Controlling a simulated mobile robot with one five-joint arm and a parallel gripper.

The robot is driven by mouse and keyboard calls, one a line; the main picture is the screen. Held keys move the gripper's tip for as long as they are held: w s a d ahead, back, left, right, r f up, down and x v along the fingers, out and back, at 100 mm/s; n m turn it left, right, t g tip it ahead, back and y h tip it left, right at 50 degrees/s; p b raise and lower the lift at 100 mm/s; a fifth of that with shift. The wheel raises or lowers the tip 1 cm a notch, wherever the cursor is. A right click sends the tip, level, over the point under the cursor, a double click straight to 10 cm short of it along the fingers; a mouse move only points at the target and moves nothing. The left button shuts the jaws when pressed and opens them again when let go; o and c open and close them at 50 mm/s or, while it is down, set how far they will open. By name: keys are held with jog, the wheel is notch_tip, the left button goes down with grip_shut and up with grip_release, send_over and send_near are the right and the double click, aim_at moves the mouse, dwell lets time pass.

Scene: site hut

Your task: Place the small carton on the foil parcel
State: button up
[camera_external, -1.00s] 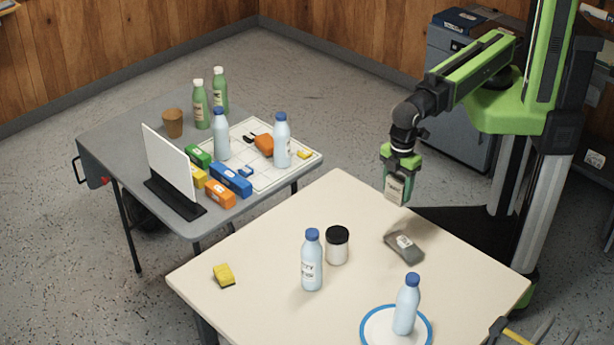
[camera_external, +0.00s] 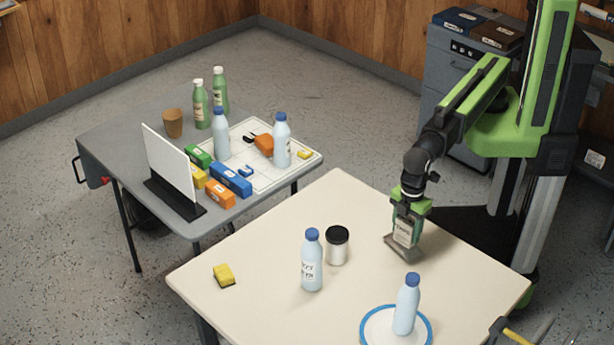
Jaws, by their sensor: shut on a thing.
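The small carton (camera_external: 404,232), pale with a printed label and a dark edge, is upright in my gripper (camera_external: 410,212). My gripper is shut on its upper part. The foil parcel (camera_external: 401,250), a flat grey packet, lies on the cream table near its far right edge. The carton is directly over the parcel and hides most of its top. Its lower end is at or very near the parcel; I cannot tell if they touch.
A jar with a black lid (camera_external: 337,246) and a blue-capped bottle (camera_external: 312,262) stand left of the parcel. Another bottle (camera_external: 407,305) stands on a blue-rimmed plate (camera_external: 368,334) in front. A yellow sponge (camera_external: 224,275) lies at left. The cream table (camera_external: 262,295) has free room between them.

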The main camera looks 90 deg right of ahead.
jog(key=shift+f, duration=0.1)
jog(key=o, duration=1.3)
jog(key=shift+o, duration=0.2)
notch_tip(320, 180, up, 13)
jog(key=p, duration=1.2)
jog(key=shift+f, duration=0.3)
